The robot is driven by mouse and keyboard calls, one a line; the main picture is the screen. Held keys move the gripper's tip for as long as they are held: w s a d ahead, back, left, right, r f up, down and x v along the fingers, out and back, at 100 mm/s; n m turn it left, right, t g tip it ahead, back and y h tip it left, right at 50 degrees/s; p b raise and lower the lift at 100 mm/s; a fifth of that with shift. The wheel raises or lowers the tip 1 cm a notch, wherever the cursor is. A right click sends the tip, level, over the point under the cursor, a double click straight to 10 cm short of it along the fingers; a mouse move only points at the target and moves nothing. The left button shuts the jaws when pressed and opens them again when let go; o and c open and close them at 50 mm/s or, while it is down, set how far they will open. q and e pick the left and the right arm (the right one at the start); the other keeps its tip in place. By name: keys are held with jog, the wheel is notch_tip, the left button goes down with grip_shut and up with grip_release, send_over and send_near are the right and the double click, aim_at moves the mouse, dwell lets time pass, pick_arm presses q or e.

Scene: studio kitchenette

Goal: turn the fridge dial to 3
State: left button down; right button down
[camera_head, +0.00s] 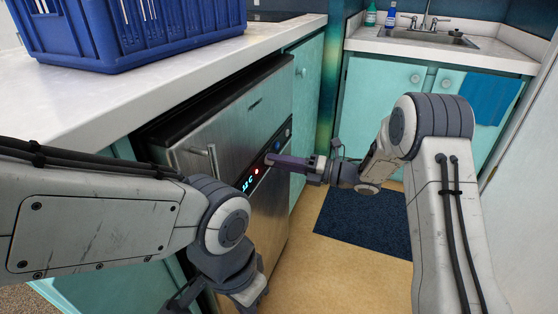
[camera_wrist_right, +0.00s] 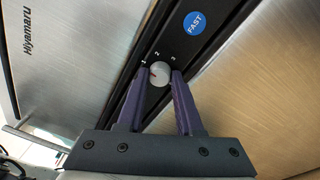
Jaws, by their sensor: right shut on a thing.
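The fridge (camera_head: 225,135) is a steel unit under the counter, with a dark control strip across its front. In the right wrist view, the dial (camera_wrist_right: 160,73) is a small light round knob on that strip, with small numerals printed beside it. Its pointer setting is too small to read surely. My right gripper (camera_head: 271,160) reaches the strip from the right. Its purple fingers are shut on the dial, one on each side, in the right wrist view (camera_wrist_right: 161,80). My left gripper (camera_head: 215,301) hangs low in front of the fridge, partly cut off by the frame; its jaws are unclear.
A blue crate (camera_head: 120,55) stands on the white counter (camera_head: 80,105) above. A blue button marked FAST (camera_wrist_right: 195,22) is near the dial. A lit display (camera_head: 248,183) is left of my right gripper. A dark mat (camera_head: 365,222) lies on the floor; a sink (camera_head: 425,37) is behind.

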jog(key=shift+s+f+m+t+p, duration=0.1)
jog(key=shift+m+t+p, duration=0.4)
jog(key=shift+m+p, duration=3.3)
jog(key=shift+s+m+t+p, duration=0.1)
jog(key=shift+m+t+p, duration=0.95)
jog(key=shift+m, duration=4.85)
jog(key=shift+g+p, duration=0.35)
jog(key=shift+p, duration=0.3)
jog(key=c, duration=0.6)
grip_release()
jog(key=shift+o, duration=0.2)
